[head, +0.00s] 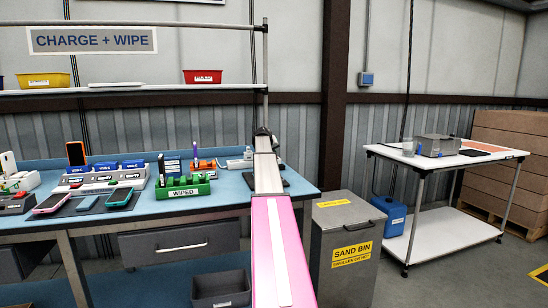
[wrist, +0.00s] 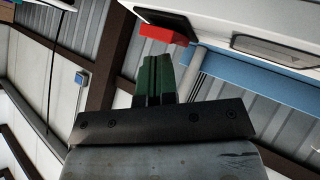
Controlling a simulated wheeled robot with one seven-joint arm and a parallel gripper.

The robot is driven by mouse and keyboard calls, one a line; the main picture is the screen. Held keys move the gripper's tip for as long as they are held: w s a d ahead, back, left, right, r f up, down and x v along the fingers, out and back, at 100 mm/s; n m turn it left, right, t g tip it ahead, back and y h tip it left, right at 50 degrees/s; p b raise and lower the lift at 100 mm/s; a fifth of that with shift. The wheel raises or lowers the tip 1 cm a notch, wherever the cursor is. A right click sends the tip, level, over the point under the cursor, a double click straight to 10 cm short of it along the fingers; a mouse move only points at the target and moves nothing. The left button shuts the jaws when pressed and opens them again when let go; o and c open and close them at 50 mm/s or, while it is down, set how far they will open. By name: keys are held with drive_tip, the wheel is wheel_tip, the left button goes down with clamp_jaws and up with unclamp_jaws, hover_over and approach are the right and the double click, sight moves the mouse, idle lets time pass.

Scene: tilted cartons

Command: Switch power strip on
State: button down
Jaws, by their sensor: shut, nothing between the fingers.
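In the wrist view a pale power strip (wrist: 215,14) fills the upper right, close to the camera. It has a red rocker switch (wrist: 165,34) in a black surround and a grey recessed panel. My gripper (wrist: 154,60) is shut and empty, its dark green fingers side by side. The fingertips appear just short of the red switch; I cannot tell if they touch it. In the head view a small pale unit, probably the strip (head: 238,163), lies on the blue bench left of my arm, which hides part of it and my gripper.
The blue bench (head: 140,212) also holds a green tray marked WIPED (head: 183,189), phones and a charging station (head: 95,181). A shelf with bins (head: 203,76) runs above. A sand bin (head: 345,240) stands right of the bench, before a white cart (head: 450,158).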

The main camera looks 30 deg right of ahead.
drive_tip(key=shift+r, duration=0.6)
drive_tip(key=shift+s+r, duration=0.1)
drive_tip(key=shift+r, duration=0.05)
drive_tip(key=shift+s+a+r, duration=0.1)
drive_tip(key=shift+s+r, duration=0.1)
drive_tip(key=shift+r, duration=0.95)
drive_tip(key=shift+s+a+r, duration=0.1)
drive_tip(key=shift+s+r, duration=0.1)
drive_tip(key=shift+r, duration=0.95)
